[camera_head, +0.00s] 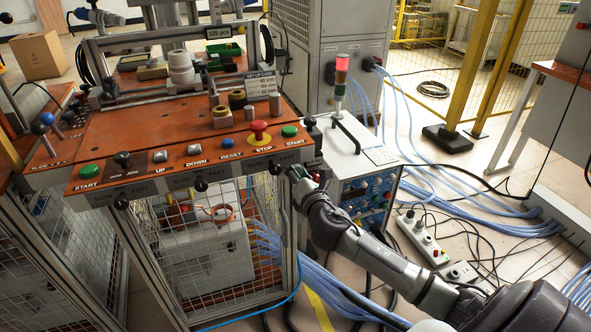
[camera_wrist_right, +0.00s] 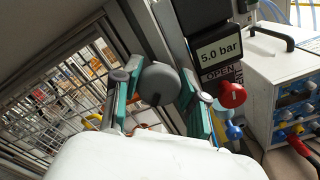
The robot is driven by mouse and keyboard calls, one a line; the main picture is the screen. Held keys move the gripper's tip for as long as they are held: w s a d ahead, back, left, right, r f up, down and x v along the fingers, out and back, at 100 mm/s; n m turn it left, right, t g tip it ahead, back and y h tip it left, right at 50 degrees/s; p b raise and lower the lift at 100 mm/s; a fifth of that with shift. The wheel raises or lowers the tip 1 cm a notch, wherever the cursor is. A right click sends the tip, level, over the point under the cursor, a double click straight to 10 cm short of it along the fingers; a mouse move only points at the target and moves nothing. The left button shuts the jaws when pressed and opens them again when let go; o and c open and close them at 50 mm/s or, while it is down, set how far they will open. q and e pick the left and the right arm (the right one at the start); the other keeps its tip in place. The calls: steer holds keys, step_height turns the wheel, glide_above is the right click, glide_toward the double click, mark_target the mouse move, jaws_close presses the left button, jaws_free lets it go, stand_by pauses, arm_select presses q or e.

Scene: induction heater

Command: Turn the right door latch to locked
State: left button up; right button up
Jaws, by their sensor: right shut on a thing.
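My right gripper (camera_head: 297,175) is at the right front post of the machine, just below the control panel's right corner. In the right wrist view its two green-padded fingers stand on either side of a dark grey round knob (camera_wrist_right: 158,84), which I take for the right door latch. The gripper is shut on this knob. In the head view the gripper and wrist hide the knob. Which way the latch is turned cannot be told. The mesh door (camera_head: 215,235) is beside the post, below the panel. My left gripper is not in view.
A red valve knob (camera_wrist_right: 232,95) with an OPEN label sits just right of the fingers, below a 5.0 bar display (camera_wrist_right: 219,52). A grey power unit (camera_head: 360,175) stands right of the post. Blue hoses and cables (camera_head: 450,200) cover the floor there.

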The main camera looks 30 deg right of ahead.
steer(key=m, duration=0.4)
steer(key=shift+d+m, duration=0.1)
steer(key=shift+m, duration=0.2)
steer(key=m+p, duration=0.1)
steer(key=m, duration=0.2)
steer(key=shift+f+m, duration=0.1)
steer(key=shift+m, duration=0.2)
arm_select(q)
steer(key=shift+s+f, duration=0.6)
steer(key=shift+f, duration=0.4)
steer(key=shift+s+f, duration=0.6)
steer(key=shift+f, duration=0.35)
arm_select(e)
steer(key=shift+m, duration=0.8)
steer(key=shift+f, duration=0.1)
steer(key=o, duration=1.1)
steer(key=shift+s, duration=0.15)
